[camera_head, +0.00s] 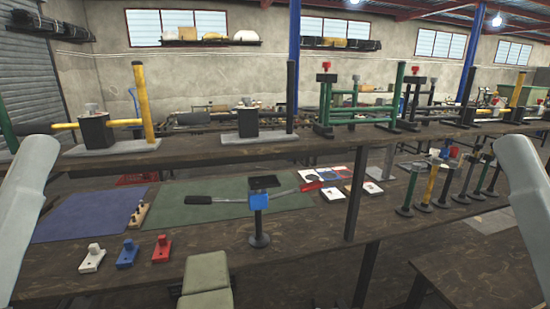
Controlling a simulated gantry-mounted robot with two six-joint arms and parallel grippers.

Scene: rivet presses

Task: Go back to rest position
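A pale grey link of my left arm stands at the left edge of the head view, and one of my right arm at the right edge. Both slant upward, and neither touches the workbench (330,232). Neither gripper's fingers are in the picture, so what they hold is hidden. A press with a blue head (260,200) stands on a round black base on the workbench, with a lever reaching out to both sides.
White (92,260), blue (127,256) and red (161,250) small blocks sit at the front left. A blue mat (90,213) and green mat (190,207) lie behind. Several stands line the right side. A post (355,200) rises mid-bench; a padded seat (207,274) is in front.

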